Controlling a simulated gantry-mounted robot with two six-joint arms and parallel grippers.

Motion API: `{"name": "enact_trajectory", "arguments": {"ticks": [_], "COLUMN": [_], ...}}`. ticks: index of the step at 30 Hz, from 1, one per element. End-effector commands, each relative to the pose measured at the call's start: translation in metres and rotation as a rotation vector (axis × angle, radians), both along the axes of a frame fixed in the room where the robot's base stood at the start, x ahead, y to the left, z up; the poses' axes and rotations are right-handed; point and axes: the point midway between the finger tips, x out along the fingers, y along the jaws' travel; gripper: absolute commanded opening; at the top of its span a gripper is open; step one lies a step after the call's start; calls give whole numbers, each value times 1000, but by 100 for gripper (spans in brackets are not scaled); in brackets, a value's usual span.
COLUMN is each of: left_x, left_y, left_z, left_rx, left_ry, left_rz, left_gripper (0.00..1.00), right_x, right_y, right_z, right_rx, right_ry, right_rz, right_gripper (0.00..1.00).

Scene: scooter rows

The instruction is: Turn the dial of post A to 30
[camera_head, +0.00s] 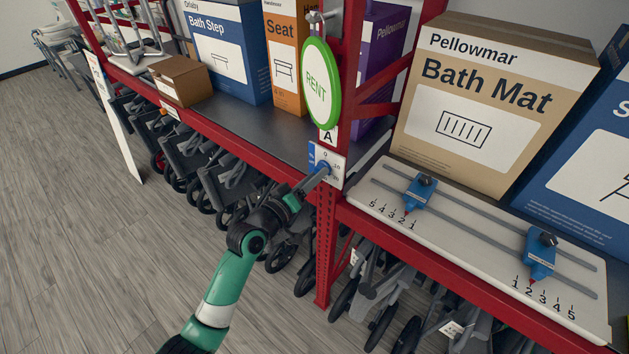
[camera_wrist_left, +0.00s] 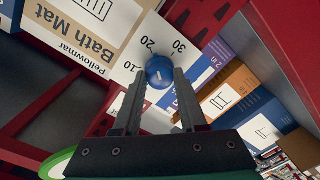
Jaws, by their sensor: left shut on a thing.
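Post A is a red upright with a black-on-white "A" label (camera_head: 328,136). Below the label is a white dial plate (camera_head: 337,176) with a blue dial (camera_head: 323,166). In the left wrist view the dial (camera_wrist_left: 160,69) is a round blue knob with a short white mark, and 10, 20 and 30 are printed on the plate (camera_wrist_left: 150,28) around it. I cannot tell for sure which number the mark points to. My left gripper (camera_head: 316,173) is at the dial, its two fingers on either side of the knob, shut on it. My right gripper is not in view.
A round green-edged RENT sign (camera_head: 321,84) hangs just above the dial. A white board (camera_head: 470,242) with two blue sliders lies on the shelf to the right. Boxes, including the Bath Mat box (camera_head: 487,101), stand behind. Folded scooters (camera_head: 200,165) fill the space below; the floor at left is clear.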

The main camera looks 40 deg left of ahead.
Motion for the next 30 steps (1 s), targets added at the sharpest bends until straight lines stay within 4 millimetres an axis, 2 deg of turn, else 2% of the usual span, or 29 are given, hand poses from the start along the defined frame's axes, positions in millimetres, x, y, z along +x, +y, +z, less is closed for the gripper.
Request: {"name": "enact_trajectory", "arguments": {"ticks": [1, 18, 30], "left_x": [0, 0, 0], "left_y": [0, 1, 1], "left_z": [-3, -4, -3], "left_rx": [44, 578, 845], "left_ry": [2, 54, 80], "left_rz": [0, 1, 0], "left_gripper": [0, 0, 0], "right_x": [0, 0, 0], "right_y": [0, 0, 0], "right_z": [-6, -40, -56], "right_rx": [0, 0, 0], "right_ry": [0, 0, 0], "right_rz": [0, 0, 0], "right_gripper": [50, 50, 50]}}
